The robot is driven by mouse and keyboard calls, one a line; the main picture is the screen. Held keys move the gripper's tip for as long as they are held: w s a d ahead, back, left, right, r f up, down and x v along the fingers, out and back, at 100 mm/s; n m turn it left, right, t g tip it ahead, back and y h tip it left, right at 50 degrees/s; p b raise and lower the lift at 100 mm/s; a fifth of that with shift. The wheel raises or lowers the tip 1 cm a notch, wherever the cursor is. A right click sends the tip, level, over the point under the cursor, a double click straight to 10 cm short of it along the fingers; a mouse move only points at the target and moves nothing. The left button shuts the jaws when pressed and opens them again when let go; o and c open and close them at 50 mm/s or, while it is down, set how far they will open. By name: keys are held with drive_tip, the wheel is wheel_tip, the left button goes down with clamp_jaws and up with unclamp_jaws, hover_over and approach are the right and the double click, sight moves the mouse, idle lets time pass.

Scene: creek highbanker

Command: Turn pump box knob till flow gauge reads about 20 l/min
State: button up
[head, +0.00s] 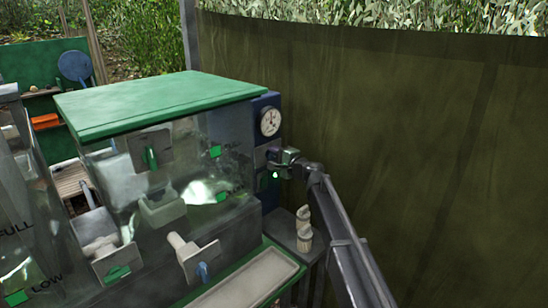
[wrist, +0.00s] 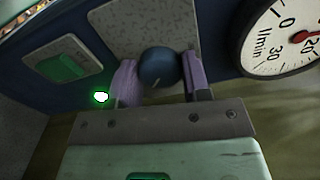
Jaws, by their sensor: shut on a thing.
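The dark blue round knob (wrist: 160,68) sits on a grey plate, between the two purplish finger pads of my gripper (wrist: 160,82) in the wrist view. My gripper is shut on it. In the head view my gripper (head: 283,160) is at the blue pump box (head: 267,198), and the knob is hidden there. The flow gauge (head: 269,122) is a round white dial above my gripper. In the wrist view the gauge (wrist: 268,58) is cut off at the right edge. Its red needle shows near the 20 mark, but its tip is unclear.
A green light (wrist: 100,97) glows beside the left finger, near a green panel (wrist: 58,62). A clear tank with a green lid (head: 150,102) stands left of the pump box. A pale stacked-stone-like object (head: 304,228) stands below my arm. A dark tarp wall (head: 430,130) fills the right.

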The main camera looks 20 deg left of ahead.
drive_tip(key=shift+m, duration=0.8)
drive_tip(key=o, duration=0.9)
drive_tip(key=v, duration=1.1)
drive_tip(key=v, duration=1.2)
